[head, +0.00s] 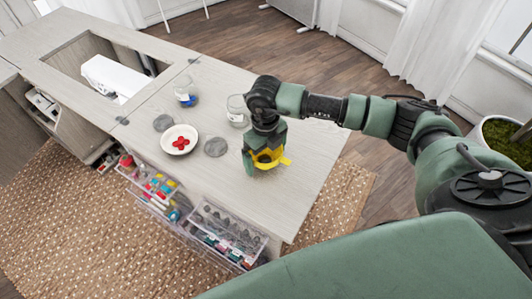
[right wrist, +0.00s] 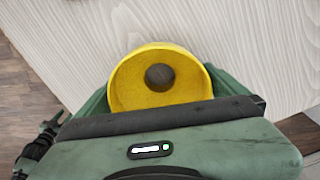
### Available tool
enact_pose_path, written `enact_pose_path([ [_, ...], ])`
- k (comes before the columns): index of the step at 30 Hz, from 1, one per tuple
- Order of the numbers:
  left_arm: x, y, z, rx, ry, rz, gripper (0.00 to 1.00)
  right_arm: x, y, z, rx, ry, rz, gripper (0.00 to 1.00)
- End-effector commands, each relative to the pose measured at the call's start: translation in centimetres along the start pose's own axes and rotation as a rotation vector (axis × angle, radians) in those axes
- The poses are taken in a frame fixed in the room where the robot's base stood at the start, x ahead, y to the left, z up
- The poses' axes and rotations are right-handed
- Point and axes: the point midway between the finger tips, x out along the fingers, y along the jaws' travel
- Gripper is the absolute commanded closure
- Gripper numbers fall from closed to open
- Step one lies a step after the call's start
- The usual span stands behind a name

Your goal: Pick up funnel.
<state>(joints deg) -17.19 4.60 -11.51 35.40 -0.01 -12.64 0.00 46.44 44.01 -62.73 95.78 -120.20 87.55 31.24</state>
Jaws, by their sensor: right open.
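The yellow funnel (head: 268,157) is on the cabinet's pale top, under my right gripper (head: 263,162) in the head view. In the right wrist view the funnel (right wrist: 124,82) shows its round wide mouth and dark central hole, facing the camera. My right gripper is open, with green fingers at both sides of the funnel. The wrist body hides the funnel's near part, and I cannot tell whether the fingers touch it. My left gripper is not in view.
A white dish (head: 179,148) with red pieces stands left of the gripper, with grey discs (head: 215,147) beside it. A glass jar (head: 237,112) stands close behind the gripper, another jar (head: 184,96) farther left. Drawers (head: 228,232) stick out in front. The top's right end is clear.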

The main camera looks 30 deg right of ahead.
Motion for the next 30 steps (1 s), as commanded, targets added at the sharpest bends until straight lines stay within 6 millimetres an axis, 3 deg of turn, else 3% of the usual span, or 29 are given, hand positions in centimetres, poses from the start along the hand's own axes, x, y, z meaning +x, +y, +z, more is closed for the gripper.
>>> enact_pose_path([
  [4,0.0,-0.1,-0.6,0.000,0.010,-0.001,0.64,0.0,0.0,0.0,0.000,0.000,0.000,0.00],
  [10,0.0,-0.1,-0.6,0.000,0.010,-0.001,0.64,0.0,0.0,0.0,0.000,-0.001,0.000,0.51],
  [22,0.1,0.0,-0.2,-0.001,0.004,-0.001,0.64,-0.7,0.0,0.1,-0.001,-0.002,0.001,0.52],
  [30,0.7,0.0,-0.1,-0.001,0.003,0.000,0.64,-4.6,0.0,0.2,-0.001,-0.006,0.000,0.52],
])
